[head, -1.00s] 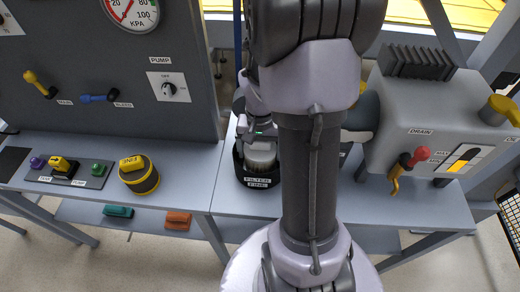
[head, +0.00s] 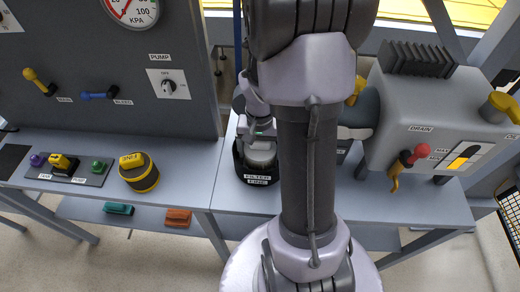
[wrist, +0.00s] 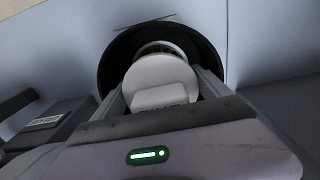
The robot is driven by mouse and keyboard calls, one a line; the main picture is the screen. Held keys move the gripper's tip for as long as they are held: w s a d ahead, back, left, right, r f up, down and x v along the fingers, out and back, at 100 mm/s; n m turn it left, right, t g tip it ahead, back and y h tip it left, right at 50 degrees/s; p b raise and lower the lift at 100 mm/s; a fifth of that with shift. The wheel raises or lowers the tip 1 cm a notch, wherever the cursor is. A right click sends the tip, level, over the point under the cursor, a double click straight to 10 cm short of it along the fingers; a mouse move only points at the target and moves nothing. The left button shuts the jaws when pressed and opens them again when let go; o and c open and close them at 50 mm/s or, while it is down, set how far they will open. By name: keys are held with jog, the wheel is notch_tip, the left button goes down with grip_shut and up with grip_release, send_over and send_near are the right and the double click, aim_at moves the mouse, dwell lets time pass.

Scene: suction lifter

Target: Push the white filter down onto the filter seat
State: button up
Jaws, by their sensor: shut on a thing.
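The white filter (head: 262,158) is a pale round cylinder. It sits inside the mouth of the black filter seat (head: 241,163), a round cup labelled FILTER FINE on the bench. In the wrist view the filter (wrist: 160,72) is between the two fingers of my gripper (wrist: 168,92), which is shut on it. The dark rim of the seat (wrist: 113,62) surrounds the filter's far end there. My gripper also shows in the head view (head: 262,143), above the seat and partly hidden by my arm. Whether the filter touches the seat's bottom is hidden.
A grey panel with a PUMP switch (head: 169,85) stands to the left. A yellow-and-black round part (head: 139,175) lies on the left bench. A grey box with a red-knobbed DRAIN lever (head: 420,151) stands to the right. The bench front (head: 243,200) is clear.

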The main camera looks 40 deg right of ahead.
jog(key=shift+f, duration=0.1)
jog(key=o, duration=1.1)
notch_tip(320, 180, up, 18)
jog(key=f+p, duration=0.1)
jog(key=p, duration=0.7)
jog(key=s+a+r+n+t+b, duration=0.1)
jog(key=s+a+r+n+t, duration=0.1)
jog(key=a, duration=0.6)
jog(key=s+a+r+n+t+y+b, duration=0.1)
jog(key=a+r, duration=0.3)
jog(key=a, duration=0.4)
jog(key=s+a+r+n+t+y, duration=0.1)
jog(key=s+a+r, duration=0.3)
jog(key=a, duration=0.4)
jog(key=shift+r+n+t+b, duration=0.1)
jog(key=shift+n+t+b, duration=0.3)
jog(key=shift+n+t, duration=0.45)
